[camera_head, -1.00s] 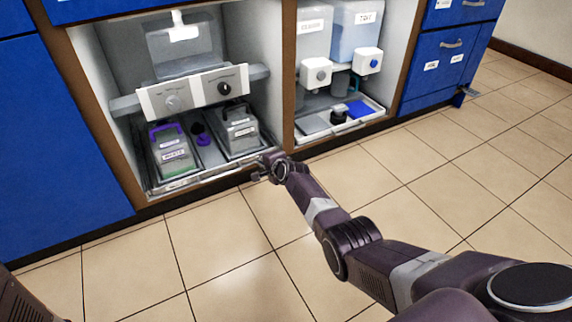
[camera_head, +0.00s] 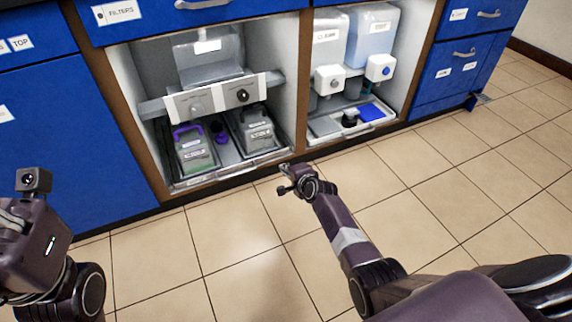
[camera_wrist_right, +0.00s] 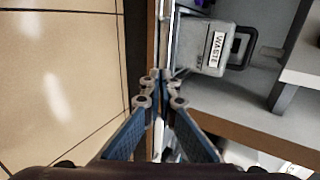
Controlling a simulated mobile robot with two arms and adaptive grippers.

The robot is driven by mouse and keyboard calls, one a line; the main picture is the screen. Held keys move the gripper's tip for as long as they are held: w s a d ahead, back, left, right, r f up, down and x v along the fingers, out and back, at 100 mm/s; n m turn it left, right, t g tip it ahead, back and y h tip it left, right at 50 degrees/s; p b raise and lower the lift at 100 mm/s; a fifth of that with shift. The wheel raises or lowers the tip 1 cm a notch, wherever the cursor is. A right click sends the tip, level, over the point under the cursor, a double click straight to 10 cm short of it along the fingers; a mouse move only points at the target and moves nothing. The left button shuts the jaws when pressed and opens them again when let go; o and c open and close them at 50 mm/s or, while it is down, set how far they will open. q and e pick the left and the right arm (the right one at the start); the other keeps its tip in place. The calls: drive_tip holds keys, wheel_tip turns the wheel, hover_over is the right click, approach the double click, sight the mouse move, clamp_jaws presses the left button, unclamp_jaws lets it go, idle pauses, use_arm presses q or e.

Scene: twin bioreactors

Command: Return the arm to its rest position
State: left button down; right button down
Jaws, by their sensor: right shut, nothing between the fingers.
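My right arm reaches in from the lower right of the head view. Its gripper (camera_head: 288,184) is out over the tiled floor, in front of the open cabinet bays and apart from them. In the right wrist view the fingers (camera_wrist_right: 158,88) are closed together with nothing between them. My left arm (camera_head: 40,245) shows at the lower left of the head view. Its fingers cannot be made out there.
The right bay holds two tanks and a tray (camera_head: 322,134). Blue cabinets (camera_head: 95,150) flank them. The floor (camera_head: 240,235) is clear.

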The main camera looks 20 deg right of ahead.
drive_tip(key=shift+s+r, duration=0.15)
drive_tip(key=shift+s, duration=0.15)
